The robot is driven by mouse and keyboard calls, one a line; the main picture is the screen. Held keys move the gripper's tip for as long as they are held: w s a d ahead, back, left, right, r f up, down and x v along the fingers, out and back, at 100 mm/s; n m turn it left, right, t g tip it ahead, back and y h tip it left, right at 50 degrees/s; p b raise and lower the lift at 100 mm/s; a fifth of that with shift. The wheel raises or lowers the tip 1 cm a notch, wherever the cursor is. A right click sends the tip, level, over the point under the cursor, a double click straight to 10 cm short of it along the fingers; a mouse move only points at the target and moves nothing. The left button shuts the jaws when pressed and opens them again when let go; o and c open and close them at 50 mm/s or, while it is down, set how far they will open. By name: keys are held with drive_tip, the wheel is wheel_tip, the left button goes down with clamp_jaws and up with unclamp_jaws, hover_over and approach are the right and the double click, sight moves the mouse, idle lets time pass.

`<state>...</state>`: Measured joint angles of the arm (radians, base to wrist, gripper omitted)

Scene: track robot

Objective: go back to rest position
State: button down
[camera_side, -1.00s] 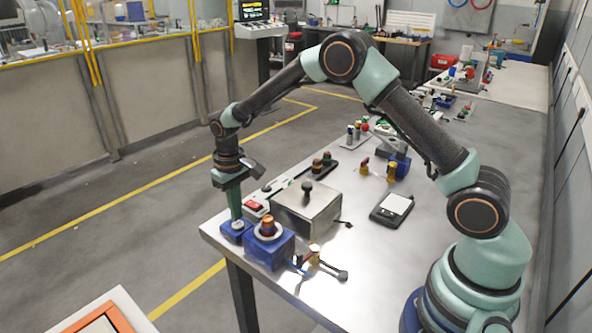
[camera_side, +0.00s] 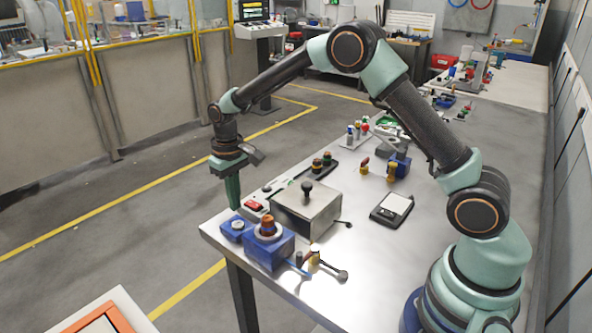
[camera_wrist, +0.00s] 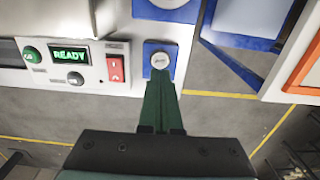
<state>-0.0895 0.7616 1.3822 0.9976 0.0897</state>
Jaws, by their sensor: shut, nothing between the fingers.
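My gripper (camera_side: 233,192) points straight down above the table's near left corner in the side view. Its green fingers are together with nothing between them. In the wrist view, the fingertips (camera_wrist: 160,80) appear just below a blue block with a round silver button (camera_wrist: 160,61). The same blue block (camera_side: 237,229) sits at the table corner in the side view, below the fingertips, with a gap between. The arm is raised and bent, with its elbow high over the table.
A blue box with an orange-brown knob (camera_side: 268,247) and a metal box with a black knob (camera_side: 306,212) stand close by. A red switch (camera_wrist: 115,68) and a green READY display (camera_wrist: 70,54) are beside the button. A scale (camera_side: 391,209) lies mid-table. The floor to the left is clear.

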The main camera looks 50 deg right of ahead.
drive_tip(key=s+d+r+t, duration=0.1)
drive_tip(key=s+r, duration=0.2)
drive_tip(key=r, duration=0.3)
drive_tip(key=s+d+r+t, duration=0.1)
drive_tip(key=s+r, duration=0.3)
drive_tip(key=r, duration=0.3)
drive_tip(key=s+d+r+t, duration=0.1)
drive_tip(key=s+r, duration=0.1)
drive_tip(key=s, duration=0.5)
drive_tip(key=s+d+r+t, duration=0.1)
drive_tip(key=s+r+t, duration=0.1)
drive_tip(key=s, duration=0.5)
drive_tip(key=shift+s+d+r+t, duration=0.15)
drive_tip(key=shift+s+d+t, duration=0.1)
drive_tip(key=shift+t, duration=0.05)
